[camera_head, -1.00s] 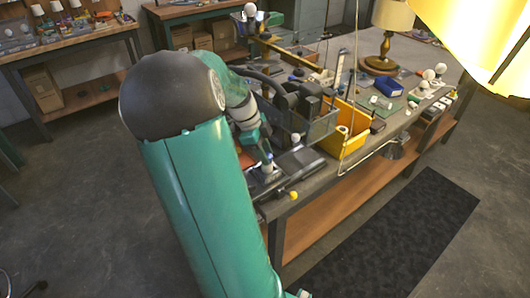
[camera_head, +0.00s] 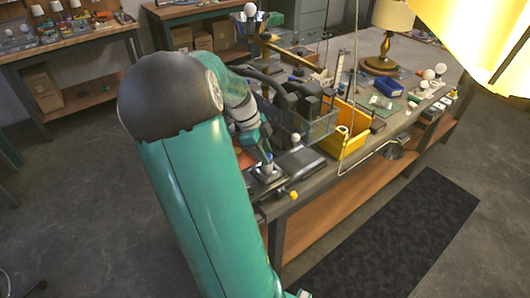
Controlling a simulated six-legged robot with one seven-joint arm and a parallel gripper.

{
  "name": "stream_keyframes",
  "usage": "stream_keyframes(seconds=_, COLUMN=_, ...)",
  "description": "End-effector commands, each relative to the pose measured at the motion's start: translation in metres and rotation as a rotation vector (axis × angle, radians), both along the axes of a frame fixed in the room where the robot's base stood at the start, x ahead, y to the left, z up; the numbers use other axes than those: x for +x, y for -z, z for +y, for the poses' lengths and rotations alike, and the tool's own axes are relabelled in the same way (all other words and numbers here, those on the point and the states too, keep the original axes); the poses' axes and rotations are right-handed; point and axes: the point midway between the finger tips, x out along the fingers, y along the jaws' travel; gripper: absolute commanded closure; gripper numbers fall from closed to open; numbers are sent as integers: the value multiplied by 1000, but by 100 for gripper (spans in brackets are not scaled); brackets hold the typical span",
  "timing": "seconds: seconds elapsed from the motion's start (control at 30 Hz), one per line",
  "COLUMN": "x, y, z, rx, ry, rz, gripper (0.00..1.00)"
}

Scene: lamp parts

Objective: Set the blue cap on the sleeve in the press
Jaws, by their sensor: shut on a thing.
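My gripper (camera_head: 267,160) is small in the head view, at the end of my green arm, pointing down over the near end of the workbench. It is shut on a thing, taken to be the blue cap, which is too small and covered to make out. Directly below it is a dark, low fixture (camera_head: 262,181), which seems to be the press. A pale, small upright part (camera_head: 268,170) shows between the fixture and the fingers, perhaps the sleeve. I cannot tell whether the held thing touches it.
A yellow knob (camera_head: 293,195) sticks out at the bench's front edge. A dark wire basket (camera_head: 318,128) and a yellow bin (camera_head: 345,143) stand right of my gripper. A lamp (camera_head: 385,45) and white bulbs stand farther along. My arm hides the bench's left part.

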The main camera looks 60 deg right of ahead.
Motion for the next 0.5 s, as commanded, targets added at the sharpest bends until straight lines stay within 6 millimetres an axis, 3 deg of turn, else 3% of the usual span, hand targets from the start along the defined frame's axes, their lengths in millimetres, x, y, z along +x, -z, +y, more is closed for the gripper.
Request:
stream_keyframes(seconds=0.03, x=0, y=0, z=0, rx=0, ry=0, rz=0, gripper=92)
stream_keyframes(seconds=0.07, x=0, y=0, z=0, rx=0, ry=0, rz=0, gripper=65)
stream_keyframes(seconds=0.17, x=0, y=0, z=0, rx=0, ry=0, rz=0, gripper=45)
stream_keyframes(seconds=0.5, x=1, y=-2, z=0, rx=-1, ry=0, rz=0, gripper=45)
